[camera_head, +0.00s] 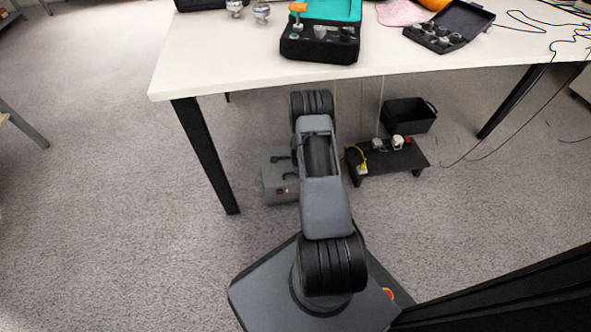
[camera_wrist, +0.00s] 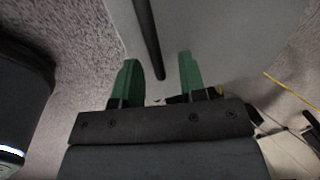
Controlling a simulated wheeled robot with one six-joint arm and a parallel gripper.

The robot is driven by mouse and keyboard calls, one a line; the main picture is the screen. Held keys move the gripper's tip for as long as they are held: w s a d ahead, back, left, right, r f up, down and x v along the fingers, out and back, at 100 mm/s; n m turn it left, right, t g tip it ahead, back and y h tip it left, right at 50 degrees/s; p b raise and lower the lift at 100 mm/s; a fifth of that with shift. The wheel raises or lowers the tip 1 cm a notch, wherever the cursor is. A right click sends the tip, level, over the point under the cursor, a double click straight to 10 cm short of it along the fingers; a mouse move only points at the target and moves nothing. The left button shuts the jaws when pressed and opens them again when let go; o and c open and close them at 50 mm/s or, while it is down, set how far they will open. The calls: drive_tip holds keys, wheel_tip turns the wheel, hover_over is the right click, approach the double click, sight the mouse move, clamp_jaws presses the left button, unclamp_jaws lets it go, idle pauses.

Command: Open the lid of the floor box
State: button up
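The floor box (camera_head: 273,183) is a light grey box on the carpet under the table, partly hidden behind my arm in the head view. A small red part shows on its front. In the wrist view its smooth grey surface (camera_wrist: 215,35) fills the upper middle, with a dark bar-like handle (camera_wrist: 149,40) across it. My gripper (camera_wrist: 157,76) has two green fingers, spread apart. The near end of the handle lies between the fingertips, with a visible gap on both sides. In the head view my gripper is hidden behind my arm.
The white table (camera_head: 230,65) stands above, with its black leg (camera_head: 204,155) left of the box. A low black stand (camera_head: 390,160) with plugs and a yellow cable is close to the right. A black bin (camera_head: 408,115) is behind it. Carpet at left is clear.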

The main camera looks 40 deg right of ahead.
drive_tip(key=shift+s+f, duration=0.1)
drive_tip(key=shift+s, duration=0.05)
idle(0.6)
drive_tip(key=s+a+r+n+g+p, duration=0.1)
drive_tip(key=s+a+r+n+p, duration=0.15)
drive_tip(key=a+r, duration=0.6)
drive_tip(key=s+a+r+n+g+p, duration=0.15)
drive_tip(key=s+a+r+p, duration=0.3)
drive_tip(key=r, duration=0.75)
drive_tip(key=s+a+r+n+t+p, duration=0.1)
drive_tip(key=s+a+r+n+p, duration=0.2)
drive_tip(key=r, duration=1.6)
drive_tip(key=s+a+r+n+t+p, duration=0.2)
drive_tip(key=a+r+n+p, duration=0.3)
drive_tip(key=r+n+p, duration=0.5)
drive_tip(key=s+a+r+n+t+p, duration=0.1)
drive_tip(key=s+a+r+n+p, duration=0.3)
drive_tip(key=r+p, duration=1.5)
wheel_tip(320, 180, up, 11)
drive_tip(key=shift+s+a+r+n+y, duration=0.15)
drive_tip(key=shift+s+n+y, duration=0.3)
drive_tip(key=shift+n, duration=0.75)
